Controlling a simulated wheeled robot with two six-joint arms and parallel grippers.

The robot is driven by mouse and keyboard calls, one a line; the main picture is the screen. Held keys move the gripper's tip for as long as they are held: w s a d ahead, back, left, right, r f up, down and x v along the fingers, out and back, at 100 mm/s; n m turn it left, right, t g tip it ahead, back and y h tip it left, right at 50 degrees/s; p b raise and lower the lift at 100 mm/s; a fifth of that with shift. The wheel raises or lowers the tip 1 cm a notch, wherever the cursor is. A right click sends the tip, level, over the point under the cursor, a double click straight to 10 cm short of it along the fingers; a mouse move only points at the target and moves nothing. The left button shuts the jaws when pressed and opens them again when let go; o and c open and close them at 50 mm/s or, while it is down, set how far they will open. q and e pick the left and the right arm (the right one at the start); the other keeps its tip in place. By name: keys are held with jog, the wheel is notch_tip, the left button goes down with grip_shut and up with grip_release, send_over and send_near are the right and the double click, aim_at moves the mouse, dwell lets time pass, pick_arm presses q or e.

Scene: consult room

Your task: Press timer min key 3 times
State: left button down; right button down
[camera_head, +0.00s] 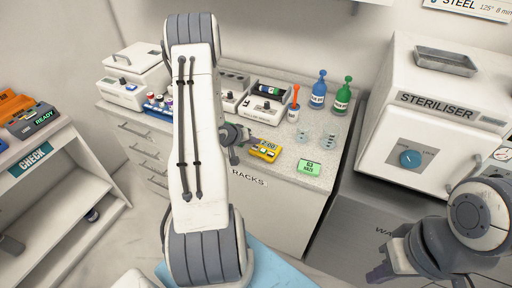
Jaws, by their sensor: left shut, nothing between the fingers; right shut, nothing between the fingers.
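The yellow timer (263,150) lies on the counter, just right of my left arm. It has a small lit display on top, and its keys are too small to tell apart. My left gripper (235,157) is shut and empty, just left of the timer, partly hidden behind my large white arm link. I cannot tell whether its tips touch the timer. My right gripper (384,272) is shut and empty at the lower right, in front of the lower cabinet and well away from the timer.
An orange-topped bottle (294,106), a blue bottle (318,92) and a green bottle (342,97) stand behind. The steriliser (440,122) is at right. My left arm hides part of the counter.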

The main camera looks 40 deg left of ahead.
pick_arm(q)
jog(key=shift+f, duration=0.4)
jog(key=shift+f, duration=0.45)
dwell(0.6)
jog(key=shift+r+p, duration=0.75)
jog(key=shift+r, duration=0.15)
notch_tip(320, 180, up, 5)
jog(key=p, duration=0.5)
dwell(0.8)
